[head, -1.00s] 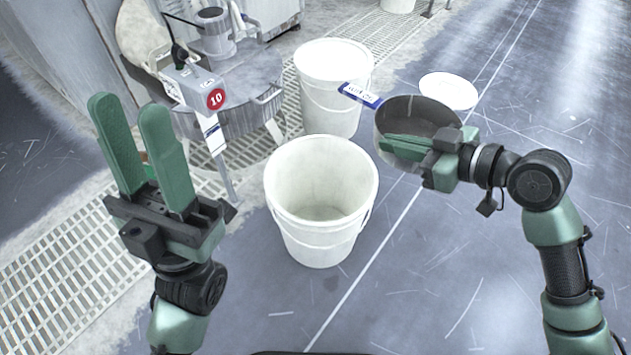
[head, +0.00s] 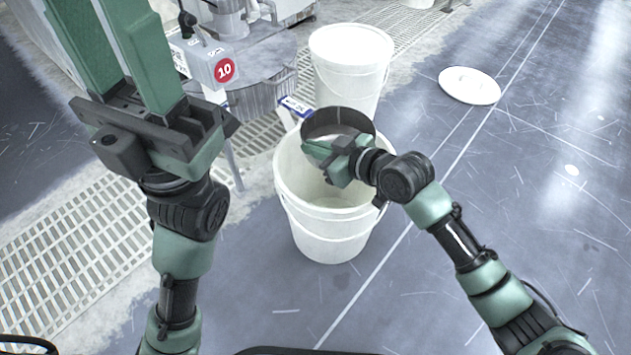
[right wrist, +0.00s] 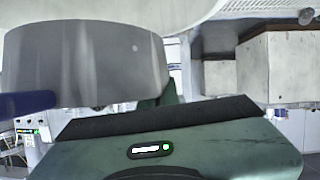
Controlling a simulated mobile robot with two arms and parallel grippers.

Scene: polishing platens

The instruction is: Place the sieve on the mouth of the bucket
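The open white bucket (head: 325,232) stands upright on the floor in the middle of the head view. In the right wrist view the sieve's curved grey wall (right wrist: 90,58) fills the upper left. My left gripper (head: 108,45) is open and empty at the upper left, away from the bucket.
A second white bucket (head: 350,75), with a lid on, stands just behind. A white lid (head: 470,86) lies on the floor at right.

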